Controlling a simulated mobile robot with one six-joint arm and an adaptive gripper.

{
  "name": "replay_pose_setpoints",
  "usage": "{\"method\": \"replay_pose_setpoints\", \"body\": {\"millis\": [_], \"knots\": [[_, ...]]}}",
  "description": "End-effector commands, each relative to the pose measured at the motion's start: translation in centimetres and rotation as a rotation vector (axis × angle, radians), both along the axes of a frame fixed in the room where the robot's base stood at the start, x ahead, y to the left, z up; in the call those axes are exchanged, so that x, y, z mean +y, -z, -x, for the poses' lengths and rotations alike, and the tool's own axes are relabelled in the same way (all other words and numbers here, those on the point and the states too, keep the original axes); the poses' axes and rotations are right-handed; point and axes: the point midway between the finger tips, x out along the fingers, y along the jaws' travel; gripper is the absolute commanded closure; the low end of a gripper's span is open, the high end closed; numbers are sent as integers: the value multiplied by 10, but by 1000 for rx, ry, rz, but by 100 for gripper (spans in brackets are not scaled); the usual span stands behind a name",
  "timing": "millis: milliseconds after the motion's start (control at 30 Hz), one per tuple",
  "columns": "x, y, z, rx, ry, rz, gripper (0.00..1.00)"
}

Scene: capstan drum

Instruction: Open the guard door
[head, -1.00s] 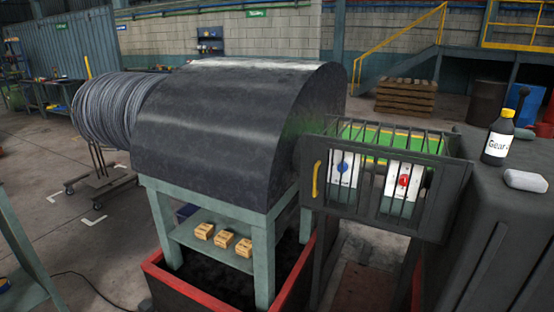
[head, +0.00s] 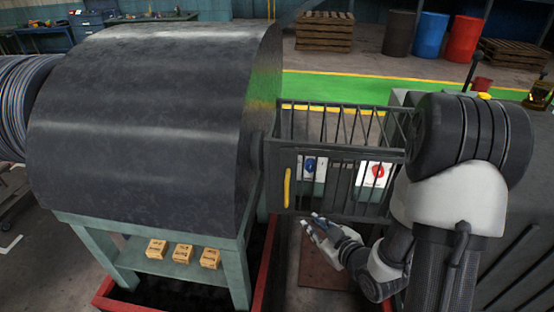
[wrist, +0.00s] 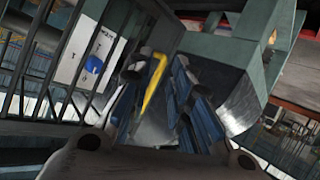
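The guard door is a dark barred panel (head: 338,187) on the front of a barred cage beside the drum housing. It looks shut, lying along the cage front. Its yellow upright handle (head: 287,188) is near its left edge. My gripper (head: 311,218) is open and empty, below and right of the handle in the head view. In the wrist view the yellow handle (wrist: 154,82) shows in the gap between the spread fingers of my gripper (wrist: 158,75), beyond them; I see no contact. A blue knob (wrist: 95,65) and a red knob (head: 377,171) show behind the bars.
The large dark drum housing (head: 150,120) stands left of the cage on a green frame (head: 235,270). Its shelf holds three small boxes (head: 182,251). A red-edged tray (head: 262,265) lies below. Floor shows in front of the cage.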

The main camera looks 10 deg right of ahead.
Motion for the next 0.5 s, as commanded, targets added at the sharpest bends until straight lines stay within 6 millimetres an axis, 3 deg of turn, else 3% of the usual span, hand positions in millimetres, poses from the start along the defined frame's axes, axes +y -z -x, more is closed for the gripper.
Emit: {"method": "replay_pose_setpoints", "body": {"millis": [167, 500], "knots": [[12, -12, 21, -164, -11, -200, 81], [8, -36, 46, -346, 53, -386, 81]]}}
